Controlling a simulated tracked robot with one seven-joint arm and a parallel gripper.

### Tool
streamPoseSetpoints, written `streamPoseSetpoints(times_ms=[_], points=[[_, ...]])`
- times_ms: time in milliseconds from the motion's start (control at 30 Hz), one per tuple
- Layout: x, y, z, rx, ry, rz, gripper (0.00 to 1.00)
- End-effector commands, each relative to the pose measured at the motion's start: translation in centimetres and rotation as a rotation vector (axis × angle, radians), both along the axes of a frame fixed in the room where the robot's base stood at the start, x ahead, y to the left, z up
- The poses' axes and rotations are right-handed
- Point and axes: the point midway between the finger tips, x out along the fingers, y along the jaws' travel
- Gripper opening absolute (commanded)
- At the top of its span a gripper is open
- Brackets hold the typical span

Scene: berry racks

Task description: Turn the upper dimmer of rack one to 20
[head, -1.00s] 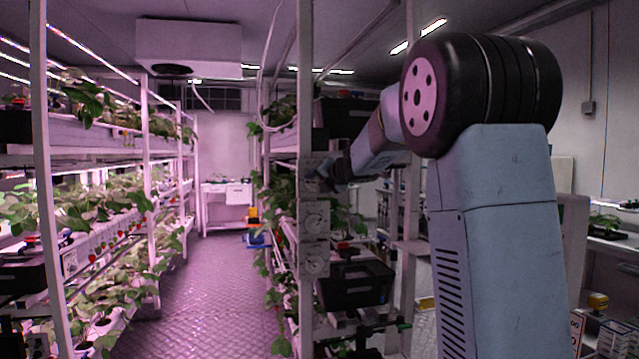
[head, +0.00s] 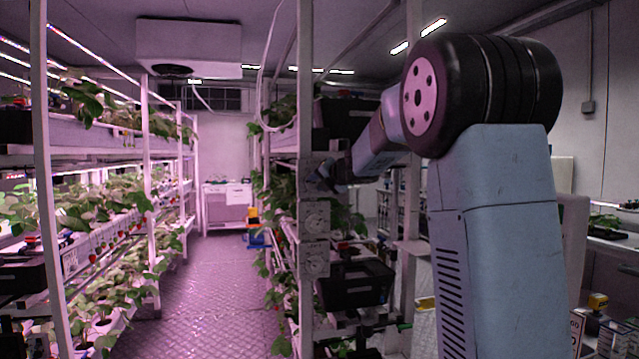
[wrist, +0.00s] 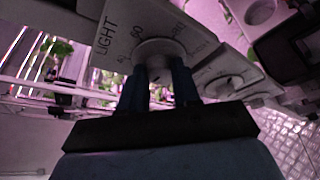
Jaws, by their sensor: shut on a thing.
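The top dimmer panel (head: 311,168) is on the front post of the middle rack, above two similar panels. In the wrist view, a white panel marked LIGHT (wrist: 112,32) has a scale around a round pale knob (wrist: 160,48). My gripper (wrist: 160,80) is shut on this knob, with one dark finger on each side. The scale shows 60 and a higher mark; part of it is hidden by the knob and fingers, and I cannot read the setting. In the head view my gripper (head: 326,177) is at the top panel, small and dark.
A second dial (wrist: 224,86) sits beside the held one in the wrist view. In the head view, the middle panel (head: 315,217) and bottom panel (head: 315,261) are below. A black crate (head: 355,284) stands right of them. The aisle floor (head: 215,290) is clear.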

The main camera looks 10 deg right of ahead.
Motion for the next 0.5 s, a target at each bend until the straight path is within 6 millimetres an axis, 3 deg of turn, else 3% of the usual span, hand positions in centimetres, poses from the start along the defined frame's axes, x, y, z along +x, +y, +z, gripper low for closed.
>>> streamPoseSetpoints(times_ms=[200, 500], points=[[0.03, -0.28, -0.31, 0.111, 0.003, -0.003, 0.01], [0.03, -0.23, -0.33, 0.126, 0.003, -0.003, 0.01]])
